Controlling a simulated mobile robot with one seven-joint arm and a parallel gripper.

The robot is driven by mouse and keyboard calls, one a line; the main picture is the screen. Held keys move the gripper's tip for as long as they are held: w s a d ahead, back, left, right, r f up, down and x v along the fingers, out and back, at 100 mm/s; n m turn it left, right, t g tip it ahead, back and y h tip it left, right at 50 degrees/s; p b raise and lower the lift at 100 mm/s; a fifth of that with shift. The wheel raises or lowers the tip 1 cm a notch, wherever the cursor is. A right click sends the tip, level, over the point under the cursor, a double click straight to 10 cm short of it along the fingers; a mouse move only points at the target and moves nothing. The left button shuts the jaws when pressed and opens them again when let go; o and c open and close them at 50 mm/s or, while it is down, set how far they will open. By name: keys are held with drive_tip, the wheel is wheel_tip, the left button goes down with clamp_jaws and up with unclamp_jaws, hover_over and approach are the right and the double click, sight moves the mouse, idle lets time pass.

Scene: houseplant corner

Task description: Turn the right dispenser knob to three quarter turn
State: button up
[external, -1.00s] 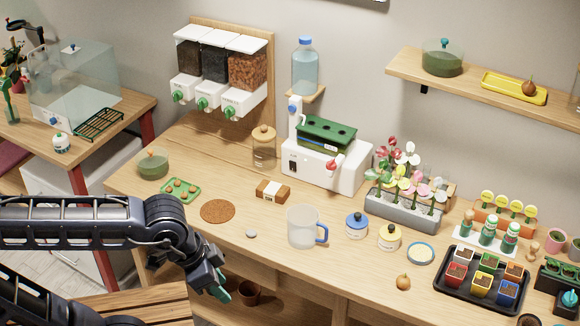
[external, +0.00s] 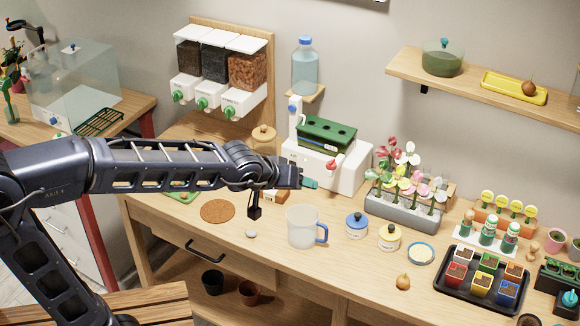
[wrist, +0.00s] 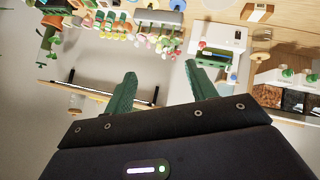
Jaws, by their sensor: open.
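The dispenser (external: 222,85) hangs on a wooden board on the back wall, with three hoppers and a green knob below each. The right knob (external: 229,111) sits under the hopper with orange-brown pellets. In the wrist view the dispenser is upside down at the right edge, and the right knob (wrist: 287,72) shows there. Its exact turn angle is too small to read. My gripper (external: 308,183) is in front of the white machine, to the right of and below the dispenser, apart from the knob. Its two green fingers (wrist: 160,85) are spread with nothing between them.
The white machine (external: 350,172) with a green tray on top stands behind my gripper. A jug (external: 302,227) stands below it. A lidded jar (external: 263,137) stands between arm and dispenser. A water bottle (external: 305,70) is on a small shelf to the dispenser's right.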

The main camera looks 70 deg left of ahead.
drive_tip(key=w+a+f+n+t+y, duration=0.25)
drive_tip(key=a+n, duration=0.35)
drive_tip(key=a, duration=1.2)
drive_tip(key=w+a+f+n+t+y, duration=0.1)
drive_tip(key=w+a+f+n+y, duration=0.25)
drive_tip(key=a, duration=1.45)
drive_tip(key=n+t, duration=0.5)
drive_tip(key=n, duration=0.6)
approach(224, 114)
drive_tip(key=shift+m+g+y, duration=0.25)
drive_tip(key=shift+y, duration=0.15)
drive_tip(key=x, duration=0.9)
drive_tip(key=shift+w, duration=0.25)
drive_tip(key=c, duration=1)
drive_tip(key=shift+o, duration=0.2)
